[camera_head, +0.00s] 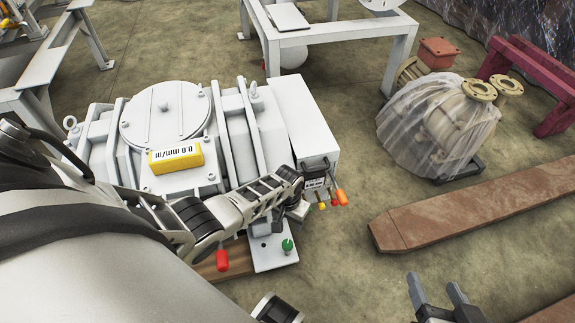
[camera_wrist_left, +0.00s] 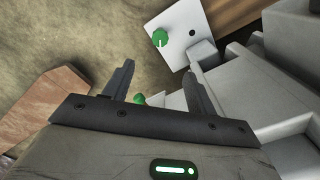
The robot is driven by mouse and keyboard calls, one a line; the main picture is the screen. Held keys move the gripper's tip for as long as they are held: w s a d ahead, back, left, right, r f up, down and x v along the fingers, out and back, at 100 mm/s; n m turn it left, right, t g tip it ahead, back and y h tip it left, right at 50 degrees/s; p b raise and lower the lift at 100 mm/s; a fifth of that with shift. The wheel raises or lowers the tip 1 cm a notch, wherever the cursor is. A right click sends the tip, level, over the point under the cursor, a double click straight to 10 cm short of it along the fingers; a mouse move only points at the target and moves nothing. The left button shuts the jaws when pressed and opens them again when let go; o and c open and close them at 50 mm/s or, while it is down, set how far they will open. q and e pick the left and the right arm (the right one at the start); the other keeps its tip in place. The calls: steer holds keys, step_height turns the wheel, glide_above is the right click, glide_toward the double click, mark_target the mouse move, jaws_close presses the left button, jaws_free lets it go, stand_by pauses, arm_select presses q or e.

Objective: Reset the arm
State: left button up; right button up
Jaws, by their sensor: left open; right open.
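My left gripper (camera_wrist_left: 158,68) is open and empty in the left wrist view, its two dark fingers apart. A green knob (camera_wrist_left: 160,38) on a white plate lies beyond its fingertips, and a second green part (camera_wrist_left: 140,99) shows between the fingers. In the head view my left arm reaches across the front of the grey pump machine (camera_head: 163,115), with its wrist close to the light box. The fingers are hard to make out there. My right gripper (camera_head: 443,292) is at the lower right, open and empty, above the floor.
A yellow display block (camera_head: 176,159) sits on the machine. Orange-tipped levers (camera_head: 340,196) stick out of the light box (camera_head: 302,122). A red-tipped lever (camera_head: 222,260) hangs below my left arm. A brown beam (camera_head: 470,212) and a plastic-wrapped pump (camera_head: 437,125) stand right.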

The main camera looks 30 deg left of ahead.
arm_select(q)
steer(key=shift+r, duration=0.1)
arm_select(e)
steer(key=shift+f, duration=0.1)
stand_by(0.4)
